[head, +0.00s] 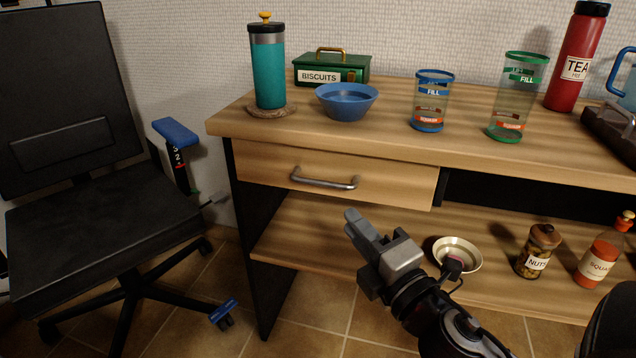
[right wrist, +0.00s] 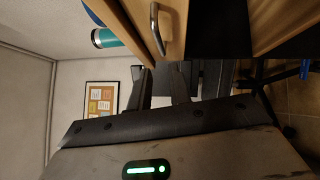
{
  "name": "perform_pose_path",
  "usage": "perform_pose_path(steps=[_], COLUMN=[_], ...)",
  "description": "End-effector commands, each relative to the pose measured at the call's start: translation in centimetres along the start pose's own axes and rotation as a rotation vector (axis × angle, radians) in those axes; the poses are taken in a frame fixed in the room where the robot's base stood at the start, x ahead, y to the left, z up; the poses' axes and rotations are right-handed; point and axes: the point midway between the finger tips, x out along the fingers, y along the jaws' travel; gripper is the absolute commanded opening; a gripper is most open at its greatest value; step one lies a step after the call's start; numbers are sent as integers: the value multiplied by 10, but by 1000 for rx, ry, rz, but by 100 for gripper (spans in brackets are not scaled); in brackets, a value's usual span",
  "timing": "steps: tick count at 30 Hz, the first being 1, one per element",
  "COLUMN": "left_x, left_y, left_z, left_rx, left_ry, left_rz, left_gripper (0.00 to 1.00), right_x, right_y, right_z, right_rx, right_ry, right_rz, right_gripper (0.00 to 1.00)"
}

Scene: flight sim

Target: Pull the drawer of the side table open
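The side table (head: 285,238) is wooden with dark side panels. Its drawer (head: 390,190) sits under the top at the left and looks shut. A grey metal bar handle (head: 325,183) is on the drawer front; the handle also shows at the top of the right wrist view (right wrist: 155,30). My right gripper (head: 355,222) is in front of the table, below and a little right of the handle, apart from it. In the right wrist view its two fingers (right wrist: 160,85) stand apart with nothing between them, pointing toward the handle. My left gripper is not in view.
On the top stand a teal flask (head: 269,70), a green biscuit tin (head: 350,70), a blue bowl (head: 347,103), two clear cups and a red tea bottle (head: 577,60). A small bowl (head: 458,254) and jars are on the lower shelf. A black chair (head: 90,215) stands left.

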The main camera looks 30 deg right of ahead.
Motion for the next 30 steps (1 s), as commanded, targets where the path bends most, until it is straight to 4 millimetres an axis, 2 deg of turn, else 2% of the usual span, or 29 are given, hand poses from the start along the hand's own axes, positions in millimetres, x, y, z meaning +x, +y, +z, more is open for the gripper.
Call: perform_pose_path(steps=[1,6,15,21,30], left_x=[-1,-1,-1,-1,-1], left_y=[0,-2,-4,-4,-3], left_z=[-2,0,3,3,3], left_rx=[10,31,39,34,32], left_ry=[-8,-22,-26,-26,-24], left_rz=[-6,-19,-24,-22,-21], left_gripper=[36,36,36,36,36], right_x=[13,49,103,120,123], right_y=[4,3,0,-1,-1], right_z=[0,1,0,0,0], right_rx=[-2,-4,0,2,3], right_ry=[3,1,-1,-1,-1], right_rz=[5,4,1,-2,-4], right_gripper=[20,20,20,20,20])
